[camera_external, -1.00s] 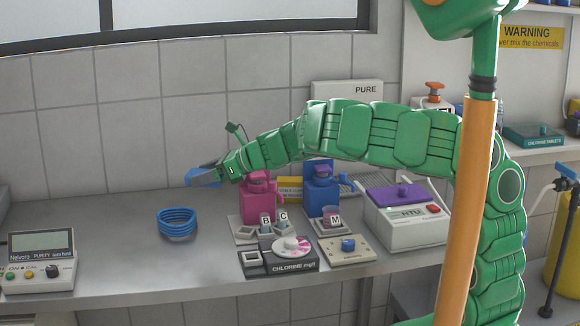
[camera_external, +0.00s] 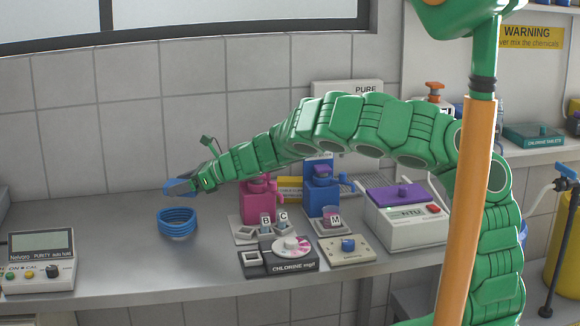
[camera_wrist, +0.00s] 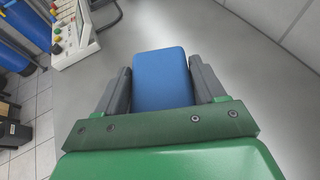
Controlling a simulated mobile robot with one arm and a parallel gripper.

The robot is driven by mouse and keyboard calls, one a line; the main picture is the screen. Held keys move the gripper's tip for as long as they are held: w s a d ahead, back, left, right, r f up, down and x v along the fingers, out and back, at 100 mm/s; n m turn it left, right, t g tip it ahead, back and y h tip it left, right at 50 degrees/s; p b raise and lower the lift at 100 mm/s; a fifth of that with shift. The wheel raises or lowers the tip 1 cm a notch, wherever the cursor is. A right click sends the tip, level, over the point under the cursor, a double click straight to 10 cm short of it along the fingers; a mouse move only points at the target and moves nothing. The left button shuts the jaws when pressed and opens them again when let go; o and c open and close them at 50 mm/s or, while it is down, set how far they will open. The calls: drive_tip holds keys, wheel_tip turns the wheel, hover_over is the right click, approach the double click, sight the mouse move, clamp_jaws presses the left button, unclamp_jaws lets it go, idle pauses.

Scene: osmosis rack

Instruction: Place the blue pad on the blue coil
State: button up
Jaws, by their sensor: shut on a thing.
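The blue pad (camera_wrist: 162,80) is a flat blue block between the two grey fingers in the wrist view. My gripper (camera_wrist: 163,88) is shut on it. In the external view my gripper (camera_external: 184,188) holds the pad (camera_external: 172,184) in the air, just above the blue coil. The blue coil (camera_external: 177,224) is a stack of blue rings on the grey bench, left of the pink dispenser. A visible gap separates the pad from the coil. The coil does not show in the wrist view, where the pad and gripper cover the middle.
A purity meter (camera_external: 40,262) stands at the left of the bench (camera_external: 118,230). A pink dispenser (camera_external: 258,200), a blue dispenser (camera_external: 321,198), a chlorine tester (camera_external: 278,262) and a turbidity meter (camera_external: 405,222) stand to the right. The bench around the coil is clear.

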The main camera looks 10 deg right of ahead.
sight(175, 214)
drive_tip(key=shift+w+a+f, duration=0.4)
drive_tip(key=shift+w+f, duration=0.05)
drive_tip(key=shift+f, duration=0.25)
drive_tip(key=shift+w+a+f, duration=0.4)
drive_tip(key=shift+f, duration=0.25)
drive_tip(key=shift+w+a+f, duration=0.3)
drive_tip(key=shift+w+f, duration=0.15)
drive_tip(key=shift+f, duration=1.75)
drive_tip(key=shift+f, duration=0.1)
drive_tip(key=o, duration=1)
